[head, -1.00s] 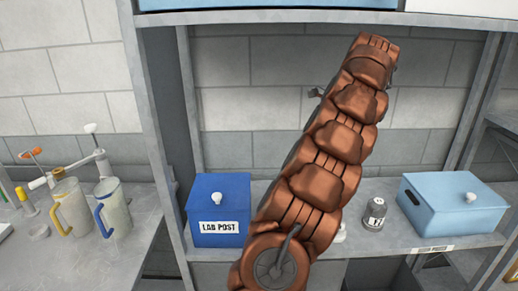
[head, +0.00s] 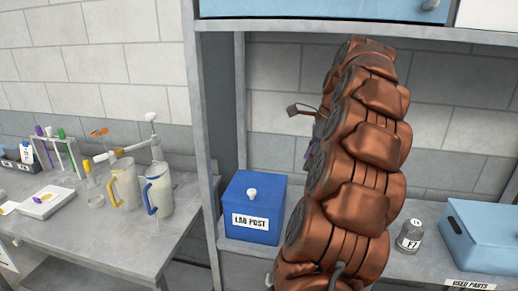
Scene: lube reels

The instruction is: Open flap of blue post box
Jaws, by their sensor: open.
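The blue post box (head: 236,226) stands on the grey shelf, left of my arm in the head view. It has a white label reading LAB POST on its front and a white knob (head: 252,193) on its flap. The flap (head: 258,185) looks shut. My copper-coloured arm rises through the middle of the picture and hides much of the shelf to the right of the box. Part of my gripper (head: 295,110) shows beyond the arm's left edge, open and empty, above and right of the box and apart from it. The rest of it is hidden behind the arm.
A grey shelf post (head: 203,130) stands just left of the box. A grey weight-like object (head: 410,237) and a light blue box (head: 488,240) sit right of my arm. Two jugs (head: 126,186) and a tube rack (head: 60,155) stand on the left bench.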

